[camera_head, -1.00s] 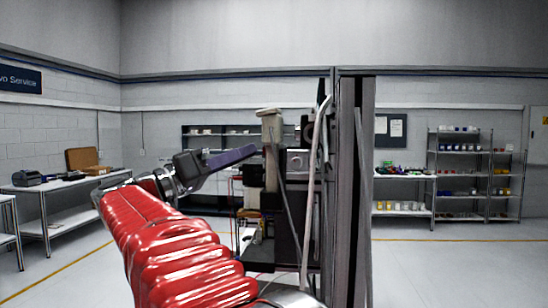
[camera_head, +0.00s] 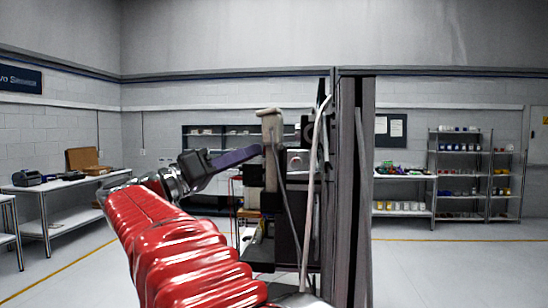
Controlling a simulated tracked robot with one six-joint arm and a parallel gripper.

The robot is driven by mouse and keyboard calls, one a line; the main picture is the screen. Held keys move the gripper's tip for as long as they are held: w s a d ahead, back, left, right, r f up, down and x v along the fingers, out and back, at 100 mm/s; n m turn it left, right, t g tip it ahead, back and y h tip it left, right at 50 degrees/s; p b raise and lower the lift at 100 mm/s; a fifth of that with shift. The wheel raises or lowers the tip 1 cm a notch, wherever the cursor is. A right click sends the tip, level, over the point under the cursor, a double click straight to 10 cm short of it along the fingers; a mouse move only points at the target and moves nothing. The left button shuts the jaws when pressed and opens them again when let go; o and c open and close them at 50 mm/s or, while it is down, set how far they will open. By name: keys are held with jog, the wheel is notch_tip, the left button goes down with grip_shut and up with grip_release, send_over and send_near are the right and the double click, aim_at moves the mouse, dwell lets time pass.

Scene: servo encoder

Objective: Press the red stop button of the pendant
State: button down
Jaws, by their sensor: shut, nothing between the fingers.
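My gripper (camera_head: 258,150) is shut and empty, its dark fingers together and pointing right and slightly up. The fingertips are at the left edge of a beige, upright housing (camera_head: 270,120) with a cable below it, which may be the pendant. I cannot tell whether they touch it or only overlap it in the picture. No red stop button can be made out in this view; the side of the housing that I see shows none.
Dark machine parts and a tall grey post (camera_head: 355,190) stand just right of the housing, with a pale hose (camera_head: 312,180) hanging between. A workbench (camera_head: 60,190) is at the left, and shelving (camera_head: 460,170) is at the far right. The floor on the right is clear.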

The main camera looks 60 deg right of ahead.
dwell(0.5)
jog(key=shift+w+a, duration=0.2)
jog(key=shift+w, duration=0.2)
jog(key=w+a, duration=0.2)
jog(key=w, duration=0.3)
jog(key=shift+w+a, duration=0.2)
jog(key=shift+a, duration=0.2)
dwell(0.5)
dwell(0.8)
